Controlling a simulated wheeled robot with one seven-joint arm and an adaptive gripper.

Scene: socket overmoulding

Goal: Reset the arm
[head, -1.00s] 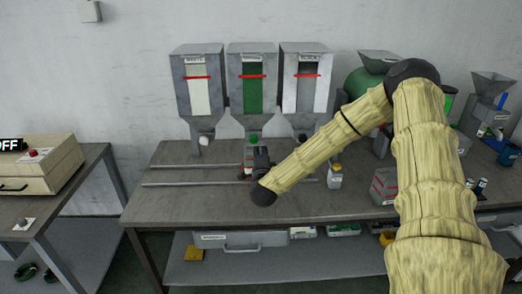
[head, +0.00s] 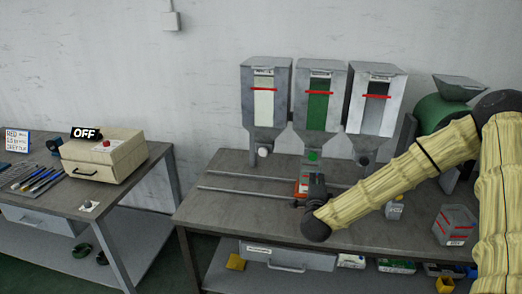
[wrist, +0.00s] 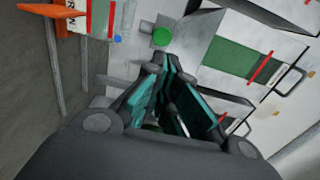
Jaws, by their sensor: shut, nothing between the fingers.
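My arm crosses the right side of the head view and bends down to the left. My gripper (head: 314,184) is just in front of the green-panel hopper (head: 320,95), over the bench. In the wrist view my gripper (wrist: 163,66) has its fingers together with nothing seen between them. The green knob (wrist: 162,38) of that hopper shows just beyond the fingertips, and its green panel (wrist: 238,62) is to the right. An orange object (wrist: 50,18) is at the top left, partly out of frame.
White-panel (head: 265,100) and dark-panel (head: 376,100) hoppers flank the green one. A grey box with red lines (head: 455,224) stands on the bench (head: 225,210) under my arm. A left table holds a beige machine (head: 104,157) marked OFF. A floor gap separates the tables.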

